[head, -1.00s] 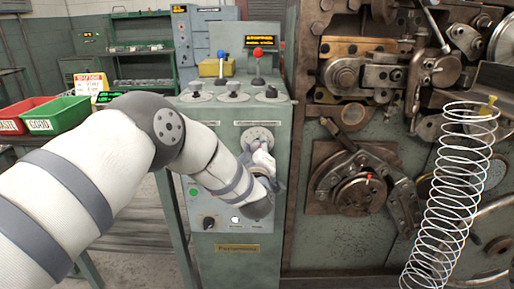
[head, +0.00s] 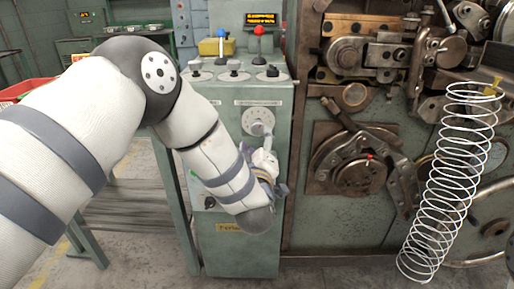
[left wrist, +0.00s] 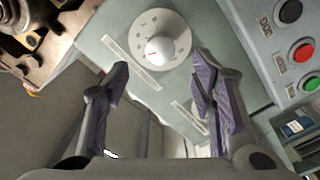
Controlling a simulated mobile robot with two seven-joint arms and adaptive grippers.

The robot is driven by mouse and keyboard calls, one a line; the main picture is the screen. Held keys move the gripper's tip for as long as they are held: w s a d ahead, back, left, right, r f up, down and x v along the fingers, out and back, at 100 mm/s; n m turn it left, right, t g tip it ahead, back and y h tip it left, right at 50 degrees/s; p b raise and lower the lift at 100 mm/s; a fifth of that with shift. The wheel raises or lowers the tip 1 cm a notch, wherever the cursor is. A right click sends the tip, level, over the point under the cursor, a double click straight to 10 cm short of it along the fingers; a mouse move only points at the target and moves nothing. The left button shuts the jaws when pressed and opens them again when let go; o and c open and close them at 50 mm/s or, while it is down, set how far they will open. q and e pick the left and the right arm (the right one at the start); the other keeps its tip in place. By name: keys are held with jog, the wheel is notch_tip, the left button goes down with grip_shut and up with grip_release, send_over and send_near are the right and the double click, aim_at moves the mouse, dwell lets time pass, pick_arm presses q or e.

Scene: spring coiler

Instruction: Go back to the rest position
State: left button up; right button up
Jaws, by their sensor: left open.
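My left arm comes in from the left across the front of a grey-green control cabinet (head: 240,262). My left gripper (head: 265,160) is in front of the cabinet, just below a round white dial (head: 258,121). In the left wrist view my left gripper (left wrist: 161,68) is open, its two purple-padded fingers spread with nothing between them. The dial (left wrist: 160,40) shows there just beyond the fingertips, with a red mark on its knob. Whether a fingertip touches the panel I cannot tell. My right gripper is not in view.
A large machine (head: 350,170) with levers and discs stands right of the cabinet. A tall white wire spring (head: 440,190) is in front of it. Blue and red levers top the cabinet. Red and green buttons (left wrist: 303,52) show in the wrist view. A red bin (head: 22,90) is at far left.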

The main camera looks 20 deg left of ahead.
pick_arm(q)
jog(key=v, duration=0.3)
jog(key=shift+s+d, duration=0.1)
jog(key=shift+s, duration=0.25)
jog(key=s+a+f+m+g+h, duration=0.15)
jog(key=s+f+m+g, duration=0.25)
jog(key=s+f, duration=0.6)
jog(key=s+f+m+g+h, duration=0.4)
jog(key=s+f, duration=0.4)
jog(key=f, duration=0.5)
jog(key=s+a+f+m+g, duration=0.1)
jog(key=s+g, duration=0.3)
jog(key=s, duration=0.6)
jog(key=s+a+f+m+g, duration=0.2)
jog(key=s+g, duration=0.2)
jog(key=s, duration=0.7)
jog(key=s+a+f+m+g+p, duration=0.1)
jog(key=s+g, duration=0.3)
jog(key=s, duration=0.7)
jog(key=shift+a+f+m, duration=0.25)
jog(key=shift+a+m, duration=0.05)
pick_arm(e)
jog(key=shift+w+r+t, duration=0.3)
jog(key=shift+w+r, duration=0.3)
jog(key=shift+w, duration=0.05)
pick_arm(q)
jog(key=shift+w+y, duration=0.1)
jog(key=shift+y, duration=0.15)
